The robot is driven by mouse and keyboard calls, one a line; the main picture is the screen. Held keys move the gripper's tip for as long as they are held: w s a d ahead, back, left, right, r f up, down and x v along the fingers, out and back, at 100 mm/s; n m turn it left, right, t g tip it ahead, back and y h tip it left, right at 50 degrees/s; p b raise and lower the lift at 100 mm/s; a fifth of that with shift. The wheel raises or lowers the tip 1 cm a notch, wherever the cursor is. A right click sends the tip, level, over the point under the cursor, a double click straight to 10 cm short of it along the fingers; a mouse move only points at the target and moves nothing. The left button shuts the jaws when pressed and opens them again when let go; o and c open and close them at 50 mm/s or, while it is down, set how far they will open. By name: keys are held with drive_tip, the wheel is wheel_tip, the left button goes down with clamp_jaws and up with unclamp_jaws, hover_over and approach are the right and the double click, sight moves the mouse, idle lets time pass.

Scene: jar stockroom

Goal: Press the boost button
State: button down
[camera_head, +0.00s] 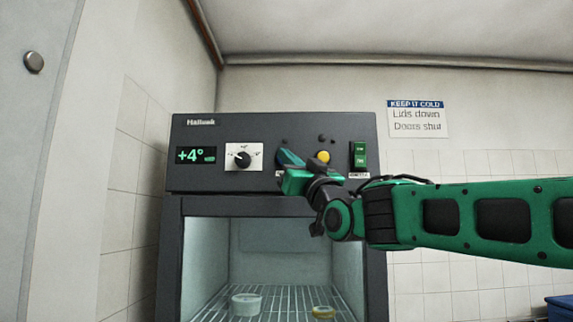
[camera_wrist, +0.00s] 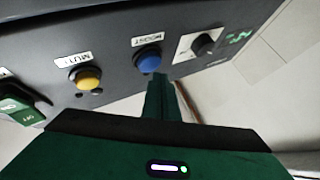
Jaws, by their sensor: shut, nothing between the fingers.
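The boost button is the blue round button (camera_wrist: 148,60) under a BOOST label in the wrist view, where the panel appears upside down. In the head view it is hidden, or nearly so, behind my gripper (camera_head: 286,160). In the wrist view my gripper (camera_wrist: 160,82) is shut and empty, its narrow green fingers pointing at the panel close beside the blue button. I cannot tell whether the fingertips touch it.
A yellow button (camera_head: 322,157) labelled MUTE in the wrist view sits right of my gripper, with a green rocker switch (camera_head: 360,155) beyond. A dial (camera_head: 243,157) and a +4° display (camera_head: 195,155) are left.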

drive_tip(key=shift+w, duration=0.1)
idle(0.7)
drive_tip(key=shift+w, duration=0.25)
drive_tip(key=shift+w, duration=0.5)
idle(0.9)
drive_tip(key=shift+s, duration=0.9)
drive_tip(key=shift+s, duration=0.15)
drive_tip(key=s, duration=0.4)
drive_tip(key=shift+s+a, duration=0.1)
drive_tip(key=shift+s, duration=0.25)
idle(0.8)
